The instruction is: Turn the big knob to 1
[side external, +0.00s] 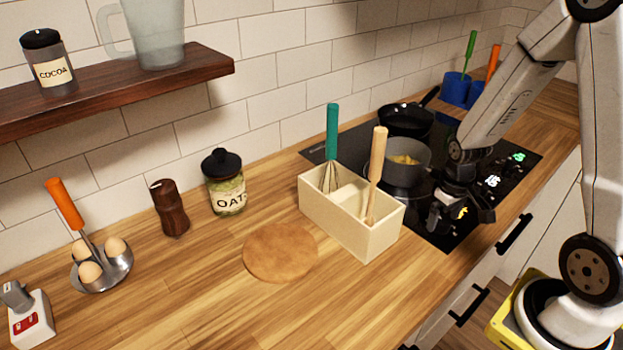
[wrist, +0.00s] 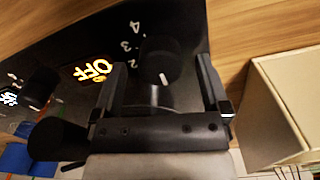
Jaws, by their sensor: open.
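The black knob (wrist: 158,58) with a white pointer mark stands on the dark stove panel in the wrist view. Its mark points toward my gripper's body, slightly right. Printed numbers 2, 3 and 4 (wrist: 130,45) curve along its left side; a 1 is not visible, and that area is partly covered by my gripper. My gripper (wrist: 162,72) is open, with one finger on each side of the knob; contact cannot be told. In the side view my gripper (side external: 456,216) is low over the stove's front edge and hides the knob.
A smaller-looking knob (wrist: 40,86) sits further left on the panel. A grey pot (side external: 402,168) and black pan (side external: 406,120) stand on the cooktop (side external: 340,150). A cream utensil box (side external: 340,220) with upright handles is close on the left. Blue containers (side external: 456,88) stand behind.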

